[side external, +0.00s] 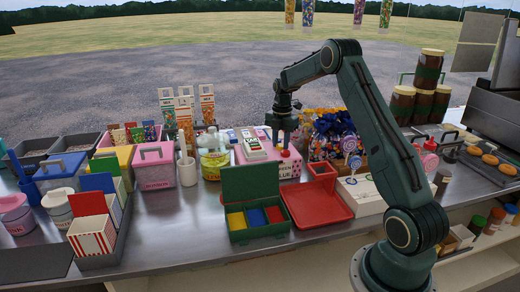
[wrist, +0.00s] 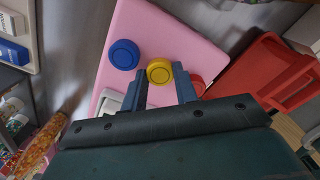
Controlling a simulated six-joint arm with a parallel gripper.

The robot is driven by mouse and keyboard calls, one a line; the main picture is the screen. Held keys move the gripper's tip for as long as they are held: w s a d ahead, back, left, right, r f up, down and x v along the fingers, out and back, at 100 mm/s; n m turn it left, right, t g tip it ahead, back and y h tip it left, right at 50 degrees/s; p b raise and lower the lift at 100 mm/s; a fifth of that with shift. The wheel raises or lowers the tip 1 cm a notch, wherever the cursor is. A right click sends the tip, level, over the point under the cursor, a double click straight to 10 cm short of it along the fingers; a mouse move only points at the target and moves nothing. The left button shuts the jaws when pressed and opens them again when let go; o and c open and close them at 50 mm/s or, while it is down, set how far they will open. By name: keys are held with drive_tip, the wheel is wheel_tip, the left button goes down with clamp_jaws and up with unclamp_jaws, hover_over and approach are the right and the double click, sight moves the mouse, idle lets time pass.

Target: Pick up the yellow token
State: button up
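The yellow token (wrist: 159,71) is a small round disc on a pink surface (wrist: 165,28), in the wrist view. A blue token (wrist: 124,55) lies to its left, and a red token (wrist: 197,84) to its right is partly hidden by a finger. My gripper (wrist: 162,78) is open, with its fingers apart on either side of the yellow token in this view. Whether they touch it cannot be told. In the side external view my gripper (side external: 281,140) points down over the pink box (side external: 289,168); the yellow token cannot be made out there.
A red tray (side external: 318,215) and an open green case (side external: 239,187) with yellow, blue and red compartments stand in front. A yellow-labelled tub (side external: 214,165) is to the left. Wrapped sweets and lollipops (side external: 349,146) crowd the right. Bare counter (side external: 178,228) shows at the front left.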

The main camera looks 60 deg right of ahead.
sight(280, 145)
drive_tip(key=shift+r, duration=0.1)
idle(0.3)
wheel_tip(280, 145, up, 20)
idle(0.7)
idle(0.6)
drive_tip(key=w+a+f, duration=0.4)
drive_tip(key=w+f, duration=0.5)
drive_tip(key=f, duration=0.1)
drive_tip(key=shift+w+a+n, duration=0.2)
drive_tip(key=shift+w+n, duration=0.2)
drive_tip(key=shift+f, duration=0.15)
drive_tip(key=shift+f, duration=2.4)
drive_tip(key=shift+f, duration=0.1)
